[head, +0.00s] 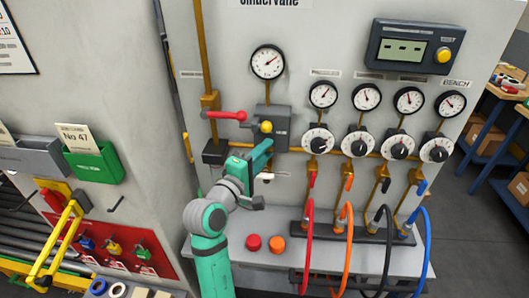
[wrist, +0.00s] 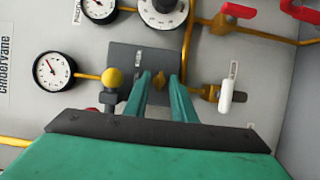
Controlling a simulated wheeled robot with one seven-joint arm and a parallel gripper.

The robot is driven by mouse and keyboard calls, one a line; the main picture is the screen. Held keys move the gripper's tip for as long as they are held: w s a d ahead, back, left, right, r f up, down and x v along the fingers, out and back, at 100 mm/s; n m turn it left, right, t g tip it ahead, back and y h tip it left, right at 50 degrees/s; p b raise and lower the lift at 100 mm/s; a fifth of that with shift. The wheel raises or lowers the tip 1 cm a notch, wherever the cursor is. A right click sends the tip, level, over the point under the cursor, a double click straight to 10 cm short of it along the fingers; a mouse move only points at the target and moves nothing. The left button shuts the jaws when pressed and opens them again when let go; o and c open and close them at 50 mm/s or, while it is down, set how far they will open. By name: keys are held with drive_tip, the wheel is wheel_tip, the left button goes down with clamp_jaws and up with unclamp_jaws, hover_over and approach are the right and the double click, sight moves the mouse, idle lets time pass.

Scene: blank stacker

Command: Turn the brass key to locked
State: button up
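In the wrist view, the brass key (wrist: 159,80) is a small brass piece on a dark grey plate (wrist: 125,60). My gripper (wrist: 160,82) has its two teal fingers apart, with the key in the gap between their tips. I cannot tell whether either finger touches it. In the head view, my gripper (head: 270,146) is at the lower part of the grey box (head: 282,115) on the panel, and it hides the key there. The key's exact angle and any lock markings are not readable.
A yellow knob (wrist: 111,77) sits close left of the fingers in the wrist view, and a white-handled valve (wrist: 226,96) close right. A red lever (head: 226,115), gauges, white dials and hoses crowd the panel. A green bin (head: 95,163) hangs at left.

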drive_tip(key=shift+c, duration=0.5)
clamp_jaws()
drive_tip(key=shift+d+r+m+g+y, duration=0.1)
drive_tip(key=shift+m+g+y, duration=0.35)
drive_tip(key=shift+m+y, duration=1.25)
drive_tip(key=shift+d+r+m+g+y, duration=0.15)
drive_tip(key=shift+m+g+y, duration=0.4)
drive_tip(key=shift+m, duration=2.3)
drive_tip(key=shift+d+r+m+g+y, duration=0.1)
drive_tip(key=shift+m+g+y, duration=0.3)
drive_tip(key=shift+m+y, duration=1.3)
drive_tip(key=shift+m+h, duration=0.45)
drive_tip(key=shift+m, duration=0.1)
